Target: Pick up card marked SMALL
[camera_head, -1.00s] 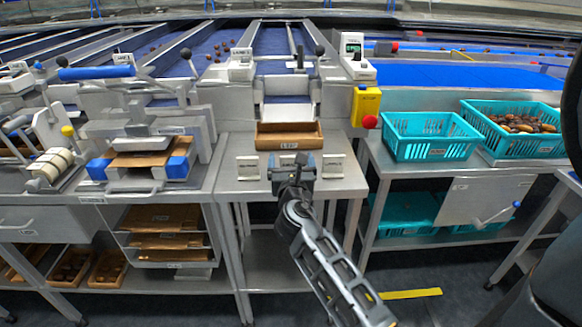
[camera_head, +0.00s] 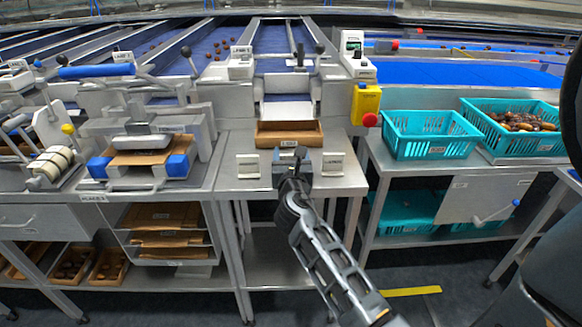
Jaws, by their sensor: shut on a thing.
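Three small white cards stand on the steel bench: a left card (camera_head: 248,166), a right card (camera_head: 333,164), and a middle card mostly hidden by my gripper. The print on the cards is too small to read, so I cannot tell which is marked SMALL. My gripper (camera_head: 291,158) is between the left and right cards, just in front of the brown tray. It is shut on the middle card, of which little shows. I cannot tell whether that card is clear of the bench.
A brown tray (camera_head: 289,142) with a label sits behind my gripper. A yellow box with a red button (camera_head: 367,106) stands at right. Teal crates (camera_head: 429,149) are farther right. A press (camera_head: 144,143) stands at left. The bench front (camera_head: 240,192) is bare.

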